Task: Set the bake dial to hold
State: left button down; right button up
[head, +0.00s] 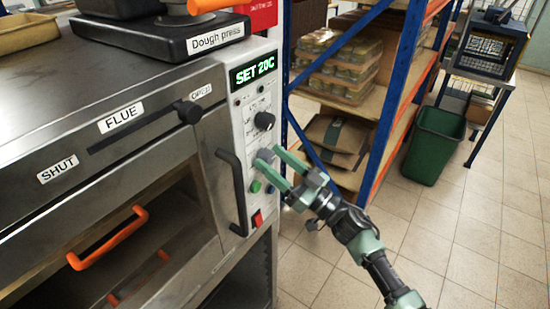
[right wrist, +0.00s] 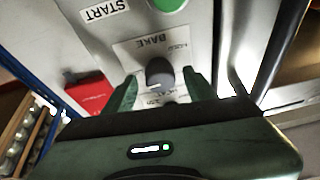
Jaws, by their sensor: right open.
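The bake dial (right wrist: 160,73) is a small dark knob with a pale mark, under a label reading BAKE that appears upside down in the right wrist view. In the head view the dial (head: 265,155) is the lower of two knobs on the oven's pale control panel (head: 240,107). My right gripper (right wrist: 162,90) is open, with one green finger on each side of the dial; whether they touch it I cannot tell. In the head view the right gripper (head: 268,160) reaches the panel from the lower right. The small setting words around the dial are partly hidden. My left gripper is not in view.
A display (head: 254,70) reads SET 20C above the upper knob (head: 264,121). A green button (head: 255,186), a red switch (head: 257,218) and a dark door handle (head: 234,190) are close by. A blue and orange shelf rack (head: 385,100) stands right of the oven.

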grip_shut()
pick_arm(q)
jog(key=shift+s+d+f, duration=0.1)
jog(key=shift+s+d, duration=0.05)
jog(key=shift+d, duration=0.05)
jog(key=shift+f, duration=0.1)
pick_arm(e)
jog(key=shift+n, duration=0.3)
